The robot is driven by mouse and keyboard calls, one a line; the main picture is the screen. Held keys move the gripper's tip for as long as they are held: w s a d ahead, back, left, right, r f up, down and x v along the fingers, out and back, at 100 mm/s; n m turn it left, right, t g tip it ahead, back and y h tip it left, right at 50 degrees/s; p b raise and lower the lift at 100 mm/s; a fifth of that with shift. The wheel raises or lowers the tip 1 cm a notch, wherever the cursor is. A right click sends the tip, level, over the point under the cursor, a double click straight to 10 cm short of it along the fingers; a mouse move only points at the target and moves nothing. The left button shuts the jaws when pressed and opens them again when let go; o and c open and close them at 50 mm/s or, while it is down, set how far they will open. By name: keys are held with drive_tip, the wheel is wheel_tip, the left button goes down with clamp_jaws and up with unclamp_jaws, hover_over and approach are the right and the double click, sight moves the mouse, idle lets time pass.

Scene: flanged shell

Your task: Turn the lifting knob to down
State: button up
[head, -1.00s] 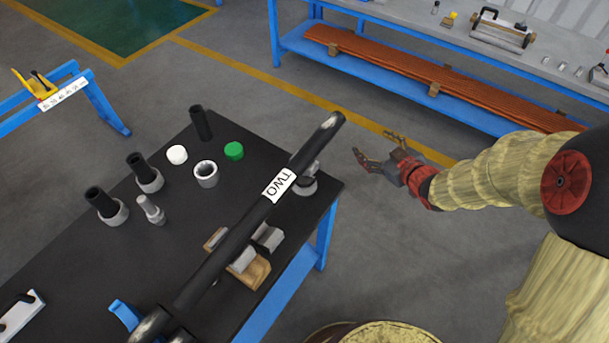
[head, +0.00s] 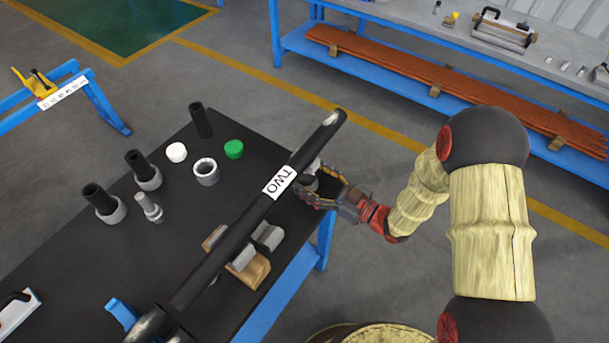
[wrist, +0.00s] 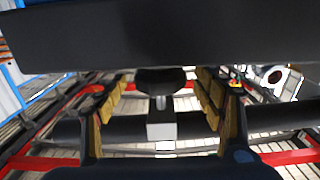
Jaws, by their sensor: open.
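The black pipe labelled TWO (head: 225,235) lies slanted over the black table, resting on a support with grey blocks and wood. At its far end a small grey round fitting (head: 307,182) sits under the pipe, partly hidden by the pipe and my fingers; I cannot tell if it is the lifting knob. My gripper (head: 322,187) is open at the table's right edge, its fingers on either side of this fitting. In the wrist view a dark round cap on a pale stem (wrist: 160,80) shows between my open fingers (wrist: 160,98), with a grey block below it. Contact cannot be told.
The black table (head: 190,240) holds several sleeves, a bolt, a white cap (head: 176,152) and a green cap (head: 234,149). A blue-framed bench with orange-brown rods (head: 440,85) stands at the back. The floor between is free. A dark slab (wrist: 160,35) crosses the wrist view's top.

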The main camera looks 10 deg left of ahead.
drive_tip(key=shift+x, duration=1.35)
drive_tip(key=shift+c, duration=0.8)
drive_tip(key=c, duration=1)
